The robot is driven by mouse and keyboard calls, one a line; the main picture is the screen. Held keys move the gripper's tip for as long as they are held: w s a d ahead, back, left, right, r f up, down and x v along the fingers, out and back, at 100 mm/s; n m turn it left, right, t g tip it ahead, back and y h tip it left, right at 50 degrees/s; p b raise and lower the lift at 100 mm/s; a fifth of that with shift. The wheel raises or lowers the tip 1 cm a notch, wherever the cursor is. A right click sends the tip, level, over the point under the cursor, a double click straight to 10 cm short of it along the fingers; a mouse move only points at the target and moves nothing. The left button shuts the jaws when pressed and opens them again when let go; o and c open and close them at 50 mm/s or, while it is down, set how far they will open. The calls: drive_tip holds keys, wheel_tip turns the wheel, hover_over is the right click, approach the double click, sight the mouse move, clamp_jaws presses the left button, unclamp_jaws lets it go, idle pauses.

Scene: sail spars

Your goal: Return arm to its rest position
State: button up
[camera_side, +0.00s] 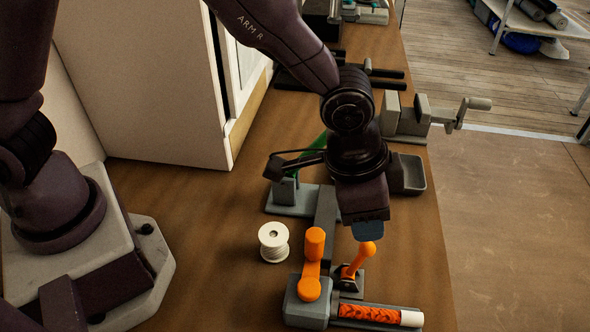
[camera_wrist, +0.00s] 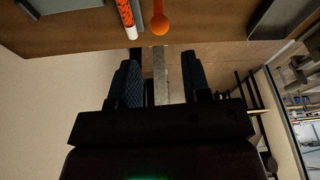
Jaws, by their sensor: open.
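My gripper (camera_side: 368,230) hangs above the bench in the side view, just above and behind an upright lever with an orange ball knob (camera_side: 367,248). In the wrist view its two dark blue ridged fingers (camera_wrist: 162,78) stand apart. A grey bar (camera_wrist: 161,72) shows between them in that view, but I cannot tell at what depth. I see nothing clamped. The orange knob also shows at the top of the wrist view (camera_wrist: 160,24). The arm reaches out over the bench, bent down at the wrist.
An orange crank handle (camera_side: 313,245) and a red-orange patterned rod with a white end (camera_side: 380,315) sit at the front. A white spool (camera_side: 273,242) stands to their left. A grey vise (camera_side: 410,117) and a tray (camera_side: 412,174) lie behind. A pale cabinet (camera_side: 150,80) stands back left.

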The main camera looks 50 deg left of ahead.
drive_tip(key=a+r+n+t, duration=0.1)
drive_tip(key=a+r+n, duration=0.1)
drive_tip(key=a+r, duration=0.6)
drive_tip(key=s+a+r+n+t, duration=0.1)
drive_tip(key=s+a+r+n, duration=0.1)
drive_tip(key=s+a+r, duration=0.2)
drive_tip(key=s+a+r+n+t+y, duration=0.1)
drive_tip(key=s+a+r+n, duration=0.2)
drive_tip(key=s+a, duration=0.7)
drive_tip(key=a+r, duration=0.2)
drive_tip(key=a, duration=0.1)
drive_tip(key=shift+s+a+n+y, duration=0.15)
drive_tip(key=shift+s+n+y, duration=0.15)
drive_tip(key=shift+s, duration=0.1)
